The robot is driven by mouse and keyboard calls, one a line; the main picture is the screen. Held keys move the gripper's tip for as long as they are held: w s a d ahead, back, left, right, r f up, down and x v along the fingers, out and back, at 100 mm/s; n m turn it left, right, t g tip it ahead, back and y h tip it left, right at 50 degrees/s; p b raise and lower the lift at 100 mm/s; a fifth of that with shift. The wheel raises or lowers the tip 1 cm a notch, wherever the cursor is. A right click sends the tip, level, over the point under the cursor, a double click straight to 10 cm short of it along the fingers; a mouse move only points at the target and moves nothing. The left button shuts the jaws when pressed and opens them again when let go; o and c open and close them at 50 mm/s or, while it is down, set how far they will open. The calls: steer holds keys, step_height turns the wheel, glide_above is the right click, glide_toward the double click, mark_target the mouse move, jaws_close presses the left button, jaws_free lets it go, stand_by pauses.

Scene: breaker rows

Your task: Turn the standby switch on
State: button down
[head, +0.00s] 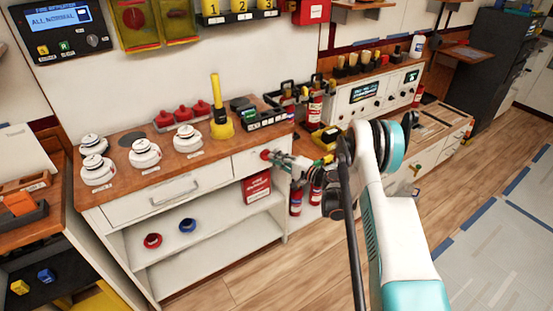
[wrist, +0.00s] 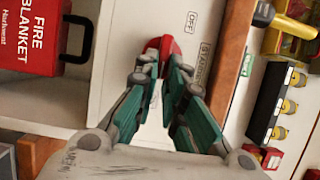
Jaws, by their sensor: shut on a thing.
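The standby switch is a red handle (wrist: 163,45) on the white cabinet front, with a label reading OFF (wrist: 191,22) and a partly hidden label starting STAND (wrist: 203,66) to its right in the wrist view. My gripper (wrist: 163,62) is closed around the red handle, its fingertips at either side. In the head view the red switch (head: 265,154) shows at the right end of the drawer row, with my gripper (head: 273,158) on it. The switch's base and exact angle are hidden by the fingers.
A red fire blanket box (head: 257,187) sits just below the switch; it is at the left in the wrist view (wrist: 30,35). The wooden countertop (head: 235,140) above holds white detectors, a yellow cone-shaped thing (head: 220,110) and a black tray. Fire extinguishers (head: 296,200) stand to the right.

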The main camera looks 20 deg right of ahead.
steer(key=c, duration=1.7)
jaws_free()
steer(key=v, duration=1.2)
steer(key=shift+f, duration=0.1)
